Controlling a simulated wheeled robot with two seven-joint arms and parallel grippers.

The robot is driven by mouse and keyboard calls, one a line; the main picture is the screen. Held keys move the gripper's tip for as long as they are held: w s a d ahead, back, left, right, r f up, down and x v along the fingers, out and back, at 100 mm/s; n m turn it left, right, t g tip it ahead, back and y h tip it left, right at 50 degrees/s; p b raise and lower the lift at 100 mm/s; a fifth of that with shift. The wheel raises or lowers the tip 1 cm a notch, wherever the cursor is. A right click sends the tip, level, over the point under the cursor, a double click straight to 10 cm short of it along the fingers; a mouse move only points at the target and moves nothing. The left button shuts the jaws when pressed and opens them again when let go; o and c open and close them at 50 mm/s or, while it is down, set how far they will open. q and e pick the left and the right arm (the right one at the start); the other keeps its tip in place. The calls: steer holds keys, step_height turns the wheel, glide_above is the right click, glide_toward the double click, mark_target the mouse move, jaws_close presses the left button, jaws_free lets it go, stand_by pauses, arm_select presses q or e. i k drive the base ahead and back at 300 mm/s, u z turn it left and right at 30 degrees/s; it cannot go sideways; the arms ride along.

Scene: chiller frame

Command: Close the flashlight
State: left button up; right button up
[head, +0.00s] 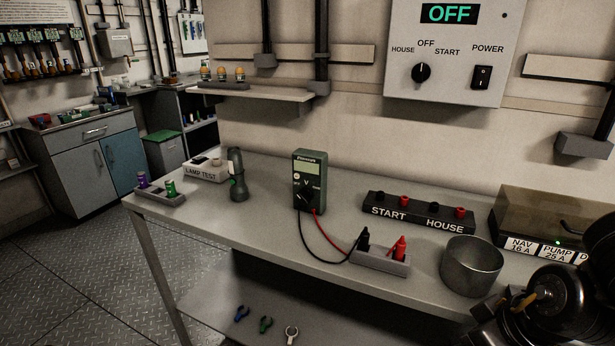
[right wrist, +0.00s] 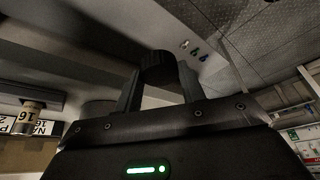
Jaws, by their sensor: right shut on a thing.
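The flashlight (head: 237,172) is a dark grey-green cylinder. It stands upright on the bench beside the lamp test box, with a small green spot low on its side. I cannot tell whether its top end is open. My right gripper (right wrist: 160,72) is shut on a dark round piece (right wrist: 157,64) that looks like a cap, held between both fingertips. In the head view the right arm is at the lower right, far from the flashlight, with a small brass-coloured part (head: 541,296) showing there. My left gripper is in neither view.
The lamp test box (head: 207,170) and a battery holder (head: 161,198) are left of the flashlight. A multimeter (head: 310,184), lead holder (head: 381,263), terminal block (head: 418,212) and metal pot (head: 471,268) stand between flashlight and right arm. Several small tools lie on the lower shelf (head: 220,305).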

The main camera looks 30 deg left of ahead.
mark_target(240, 192)
steer(key=u, duration=1.35)
